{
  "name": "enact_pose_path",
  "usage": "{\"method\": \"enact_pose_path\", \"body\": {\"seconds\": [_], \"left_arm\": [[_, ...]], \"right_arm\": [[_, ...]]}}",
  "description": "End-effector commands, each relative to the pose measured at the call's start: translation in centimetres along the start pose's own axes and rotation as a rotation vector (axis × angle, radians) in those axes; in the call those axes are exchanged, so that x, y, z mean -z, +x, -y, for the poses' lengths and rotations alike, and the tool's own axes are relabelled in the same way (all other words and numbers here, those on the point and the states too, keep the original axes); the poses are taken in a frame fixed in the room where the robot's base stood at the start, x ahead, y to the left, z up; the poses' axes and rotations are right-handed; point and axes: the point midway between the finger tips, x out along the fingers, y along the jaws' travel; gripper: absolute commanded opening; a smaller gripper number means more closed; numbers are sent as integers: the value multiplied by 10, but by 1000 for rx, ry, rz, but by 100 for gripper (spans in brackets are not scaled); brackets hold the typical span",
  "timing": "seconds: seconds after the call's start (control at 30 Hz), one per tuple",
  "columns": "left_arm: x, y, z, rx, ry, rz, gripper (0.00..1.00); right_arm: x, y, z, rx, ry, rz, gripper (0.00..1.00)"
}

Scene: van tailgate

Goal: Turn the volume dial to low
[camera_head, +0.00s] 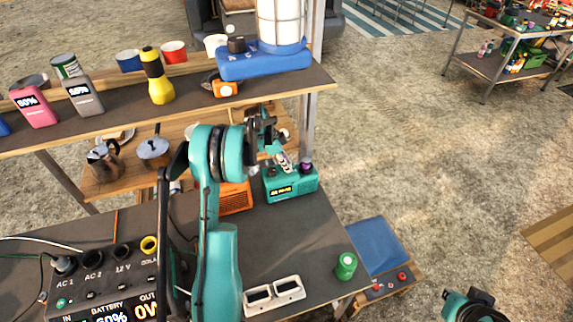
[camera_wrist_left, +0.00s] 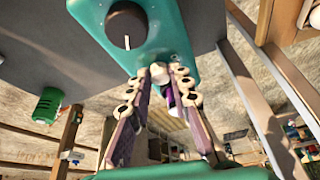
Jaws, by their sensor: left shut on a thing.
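A teal radio (camera_head: 290,188) with a small lit display stands at the right back of the dark table under the shelf. My left gripper (camera_head: 284,160) comes down on its top. In the left wrist view, the fingertips (camera_wrist_left: 160,78) are shut on a small pale-topped knob on the radio (camera_wrist_left: 178,45). Something purple shows between the fingers. A larger dark dial (camera_wrist_left: 126,25) with a white pointer line sits beside them, untouched. A dark purple knob (camera_head: 305,168) shows on the radio's right end. I cannot tell which control is volume. My right gripper's fingers are out of view.
The shelf above holds a blue-based lantern (camera_head: 265,65), a yellow flashlight (camera_head: 156,78) and several cans. An orange box (camera_head: 236,198) stands left of the radio.

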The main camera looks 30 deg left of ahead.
Motion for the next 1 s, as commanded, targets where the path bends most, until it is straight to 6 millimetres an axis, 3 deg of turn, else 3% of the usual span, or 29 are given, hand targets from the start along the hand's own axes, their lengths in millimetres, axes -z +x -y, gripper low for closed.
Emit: {"method": "enact_pose_path", "body": {"seconds": [0.4, 0.43, 0.5, 0.87, 1.0], "left_arm": [[0, 0, 0, -3, 5, 0, 0], [0, 0, 0, -3, 5, 0, 25], [0, 0, 0, -2, 5, 0, 42], [0, 0, 0, 5, -10, 0, 42], [0, -1, -2, 43, -102, 1, 42]], "right_arm": [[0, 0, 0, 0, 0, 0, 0], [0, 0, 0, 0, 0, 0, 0], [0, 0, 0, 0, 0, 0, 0], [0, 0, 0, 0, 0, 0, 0], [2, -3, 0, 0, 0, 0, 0]]}}
